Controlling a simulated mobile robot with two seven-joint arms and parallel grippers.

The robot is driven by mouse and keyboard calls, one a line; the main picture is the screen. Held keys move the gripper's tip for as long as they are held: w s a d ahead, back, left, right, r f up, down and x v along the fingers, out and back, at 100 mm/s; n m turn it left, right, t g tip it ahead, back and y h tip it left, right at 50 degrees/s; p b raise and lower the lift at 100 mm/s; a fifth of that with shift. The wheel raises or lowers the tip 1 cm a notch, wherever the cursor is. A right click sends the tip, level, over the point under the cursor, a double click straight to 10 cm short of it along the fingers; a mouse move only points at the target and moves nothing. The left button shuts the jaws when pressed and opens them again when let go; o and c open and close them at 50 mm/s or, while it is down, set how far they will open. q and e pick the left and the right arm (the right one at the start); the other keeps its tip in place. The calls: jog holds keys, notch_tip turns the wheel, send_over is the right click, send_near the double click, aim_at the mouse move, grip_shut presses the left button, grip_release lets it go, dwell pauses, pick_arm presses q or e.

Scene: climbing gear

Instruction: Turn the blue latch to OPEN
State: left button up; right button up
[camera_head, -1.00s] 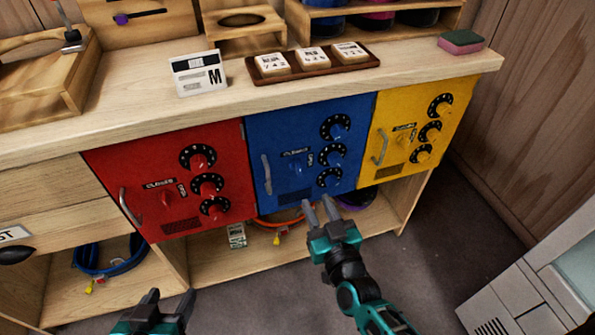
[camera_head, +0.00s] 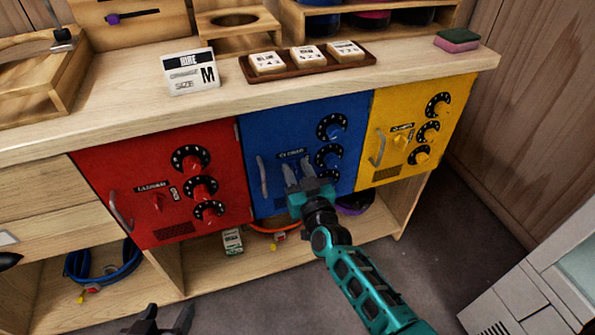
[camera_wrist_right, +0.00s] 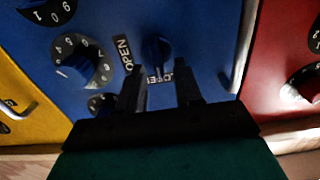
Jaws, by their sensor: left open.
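The blue latch (camera_wrist_right: 155,50) is a small knob on the blue door (camera_head: 258,135), with an OPEN label (camera_wrist_right: 122,53) beside it and a partly hidden CLOSED label (camera_wrist_right: 170,75). In the right wrist view it stands just ahead of and between my right fingers, with no clear contact. It appears lined up with the CLOSED label. My right gripper (camera_head: 299,168) is open and empty in front of the latch, largely covering it in the head view. My left gripper (camera_head: 162,318) is open and empty, low at the bottom edge.
Blue number dials (camera_head: 332,127) and a metal handle (camera_head: 263,177) flank the latch. A red door (camera_head: 110,160) and a yellow door (camera_head: 385,105) stand either side. The counter above holds a size card (camera_head: 190,73) and a tray of tiles (camera_head: 290,68).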

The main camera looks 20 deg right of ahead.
grip_shut()
dwell(0.5)
jog(key=m, duration=0.3)
jog(key=d+m, duration=0.1)
jog(key=m, duration=0.2)
jog(key=shift+f+m, duration=0.2)
jog(key=shift+m, duration=0.1)
jog(key=m, duration=0.3)
jog(key=m+b, duration=0.1)
jog(key=m, duration=0.1)
jog(key=shift+d+f, duration=0.3)
jog(key=shift+f, duration=0.1)
jog(key=shift+d+f+m+b, duration=0.15)
jog(key=shift+m+b, duration=0.4)
jog(key=shift+m, duration=1.05)
jog(key=shift+a+f+m+b, duration=0.15)
jog(key=shift+m+b, duration=0.4)
jog(key=shift+m, duration=1.05)
